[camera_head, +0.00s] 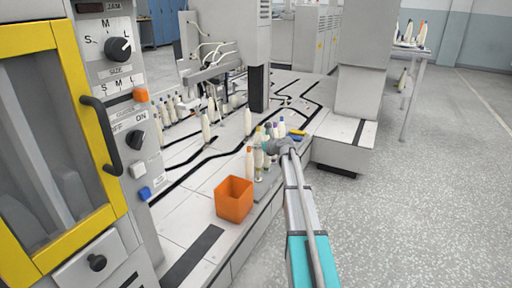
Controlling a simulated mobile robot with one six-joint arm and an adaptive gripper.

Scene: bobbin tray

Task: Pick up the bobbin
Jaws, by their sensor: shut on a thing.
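Several cream bobbins with coloured tips stand close together near the front edge of the pale machine deck. One with an orange tip (249,164) stands upright at the left of this group. My gripper (264,148) reaches in among them from the right and is shut on a bobbin (259,161) just right of the orange-tipped one. The gripper is small in the view and its fingers are partly hidden. I cannot tell whether the held bobbin is lifted off its place.
An orange open box (234,199) stands on the deck left of my gripper. More bobbins (206,126) stand farther back along black tracks. A yellow-framed cabinet (60,120) rises at the left. A side table (411,62) with bobbins is at the back right. The speckled floor is clear at right.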

